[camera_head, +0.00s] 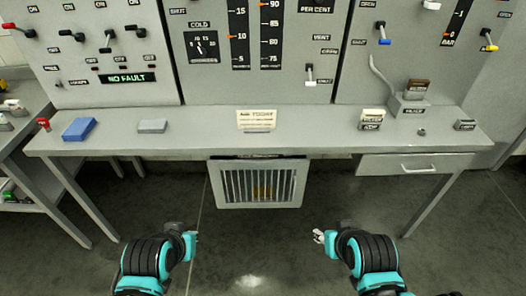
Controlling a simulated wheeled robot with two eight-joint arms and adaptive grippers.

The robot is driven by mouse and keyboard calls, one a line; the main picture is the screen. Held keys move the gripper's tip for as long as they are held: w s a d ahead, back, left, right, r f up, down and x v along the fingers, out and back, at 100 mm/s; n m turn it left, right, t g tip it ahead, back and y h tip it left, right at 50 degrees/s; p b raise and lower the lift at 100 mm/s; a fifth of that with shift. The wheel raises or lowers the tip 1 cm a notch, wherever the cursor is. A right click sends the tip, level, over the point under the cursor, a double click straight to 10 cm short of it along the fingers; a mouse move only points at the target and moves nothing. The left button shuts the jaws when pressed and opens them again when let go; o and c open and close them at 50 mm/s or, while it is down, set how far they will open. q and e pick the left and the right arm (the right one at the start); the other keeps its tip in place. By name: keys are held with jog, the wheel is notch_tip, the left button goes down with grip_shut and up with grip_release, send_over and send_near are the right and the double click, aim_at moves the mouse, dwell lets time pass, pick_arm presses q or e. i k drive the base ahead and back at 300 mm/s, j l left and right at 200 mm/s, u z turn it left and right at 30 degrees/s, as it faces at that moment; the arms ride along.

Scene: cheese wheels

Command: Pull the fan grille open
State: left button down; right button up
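The fan grille (220,187) is a light grey square frame with vertical dark slats, hanging under the middle of the desk. It looks closed, and something yellowish shows dimly behind its slats. My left gripper (194,237) is low and left of the grille, apart from it. My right gripper (318,236) is low and right of the grille, also apart from it. Both are small in view, and their finger opening is hard to make out. Nothing is visibly held by either.
A grey desk (205,117) with a control panel (130,40) stands ahead. On it lie a blue block (79,129), a grey block (152,126) and a paper note (256,119). A drawer (385,165) is at right. The floor (255,235) before the grille is clear.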

aim_at(301, 165)
jog(key=j+z, duration=0.25)
jog(key=j, duration=0.4)
jog(key=j+z, duration=0.25)
jog(key=j, duration=0.4)
jog(key=l+u, duration=0.25)
jog(key=l, duration=0.4)
jog(key=l+u, duration=0.25)
jog(key=l, duration=0.4)
jog(key=l+u, duration=0.25)
jog(key=l, duration=0.4)
jog(key=k+l+u, duration=0.1)
jog(key=l+u, duration=0.15)
jog(key=l, duration=0.35)
jog(key=k+j+z, duration=0.25)
jog(key=k+j, duration=0.25)
jog(key=j, duration=0.25)
jog(key=k+j+z, duration=0.25)
jog(key=k+j, duration=0.3)
jog(key=j, duration=0.1)
